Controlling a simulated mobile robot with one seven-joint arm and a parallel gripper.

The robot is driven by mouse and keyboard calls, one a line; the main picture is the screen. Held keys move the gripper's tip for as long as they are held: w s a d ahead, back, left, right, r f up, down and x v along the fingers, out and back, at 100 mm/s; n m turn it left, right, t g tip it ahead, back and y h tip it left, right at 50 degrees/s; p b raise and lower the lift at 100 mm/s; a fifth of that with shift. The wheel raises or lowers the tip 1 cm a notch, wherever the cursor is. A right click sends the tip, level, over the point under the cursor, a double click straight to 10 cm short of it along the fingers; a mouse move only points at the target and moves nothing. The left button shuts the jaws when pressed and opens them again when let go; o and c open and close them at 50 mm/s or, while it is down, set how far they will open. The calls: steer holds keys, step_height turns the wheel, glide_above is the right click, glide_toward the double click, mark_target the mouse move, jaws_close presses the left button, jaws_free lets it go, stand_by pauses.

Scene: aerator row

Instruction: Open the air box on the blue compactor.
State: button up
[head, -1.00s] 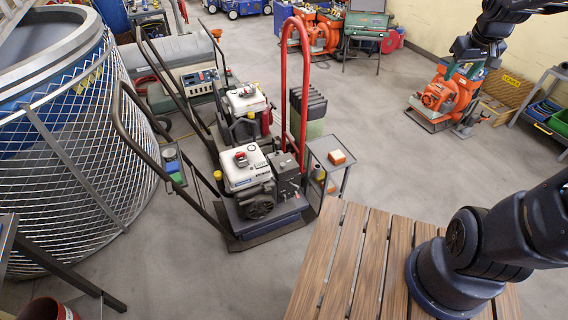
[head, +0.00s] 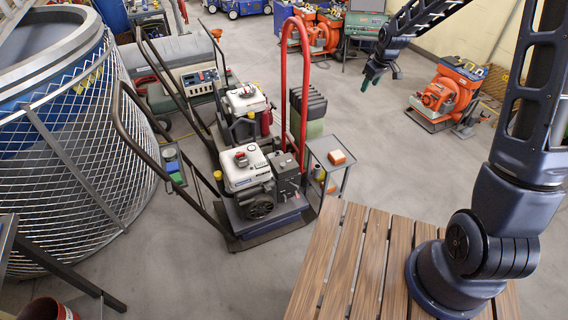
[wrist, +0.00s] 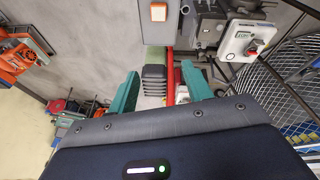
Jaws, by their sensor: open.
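The blue compactor (head: 268,213) stands left of centre in the head view, with a dark blue base, a white-topped engine and a tall red hoop. A dark grey box on the engine's right side looks like the air box (head: 286,173); I see no opening in it. In the wrist view, the white engine top (wrist: 245,42) and dark box (wrist: 205,25) show at the upper right. My gripper (head: 373,80) hangs in the air, right of and well apart from the compactor. Its teal fingers (wrist: 160,90) are spread and empty.
A small grey stand (head: 326,146) with an orange block (head: 337,157) is close at the compactor's right. A slatted wooden table (head: 340,250) is in front. A wire-mesh tank (head: 80,150) is at left. Orange machines (head: 440,98) stand at the back right.

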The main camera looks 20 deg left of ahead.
steer(key=w+a+f+n, duration=0.1)
steer(key=a+f+n, duration=0.1)
steer(key=a+f, duration=0.55)
steer(key=n+g+y, duration=0.2)
steer(key=n+g, duration=0.1)
steer(key=n, duration=0.1)
glide_toward(283, 164)
steer(key=x, duration=0.8)
steer(key=shift+f, duration=0.15)
steer(key=shift+a, duration=0.1)
jaws_close()
